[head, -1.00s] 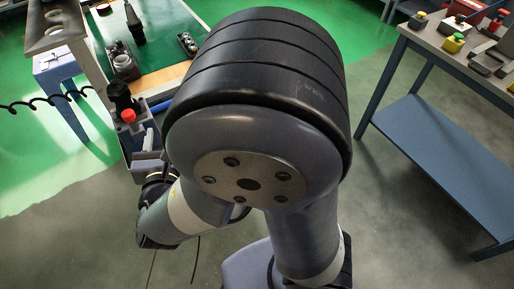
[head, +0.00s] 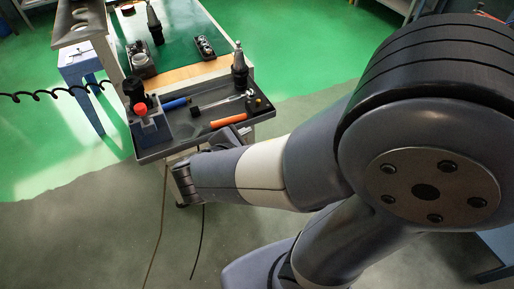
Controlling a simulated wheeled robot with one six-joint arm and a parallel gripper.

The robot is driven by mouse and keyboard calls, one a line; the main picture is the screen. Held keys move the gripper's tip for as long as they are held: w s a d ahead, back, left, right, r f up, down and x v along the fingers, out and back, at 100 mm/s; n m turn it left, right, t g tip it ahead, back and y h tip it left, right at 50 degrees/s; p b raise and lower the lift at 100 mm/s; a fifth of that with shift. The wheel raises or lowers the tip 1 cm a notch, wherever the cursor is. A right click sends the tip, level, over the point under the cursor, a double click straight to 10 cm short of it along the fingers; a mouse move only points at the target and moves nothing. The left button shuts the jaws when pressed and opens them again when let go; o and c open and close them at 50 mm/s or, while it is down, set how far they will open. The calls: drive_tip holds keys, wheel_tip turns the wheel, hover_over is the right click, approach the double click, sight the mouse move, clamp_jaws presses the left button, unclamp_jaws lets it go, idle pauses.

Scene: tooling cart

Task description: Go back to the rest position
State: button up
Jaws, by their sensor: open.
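My arm reaches from the right side of the head view to the front edge of the cart tray (head: 185,128). Its wrist is at the near side of the tray, low in front of it. The jaws of my gripper do not show; the wrist and forearm hide that end. I see nothing held.
The tray holds a grey block with a red-topped piece (head: 141,109), a blue-handled tool (head: 175,103), an orange-handled tool (head: 228,120) and a dark tool holder (head: 239,70). A blue stool (head: 82,65) stands left. The floor at left front is clear.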

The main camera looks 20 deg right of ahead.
drive_tip(key=shift+s+d+f+m+g, duration=0.2)
drive_tip(key=shift+s+d+m+g, duration=0.2)
drive_tip(key=shift+s+d+m, duration=0.15)
drive_tip(key=shift+a, duration=0.1)
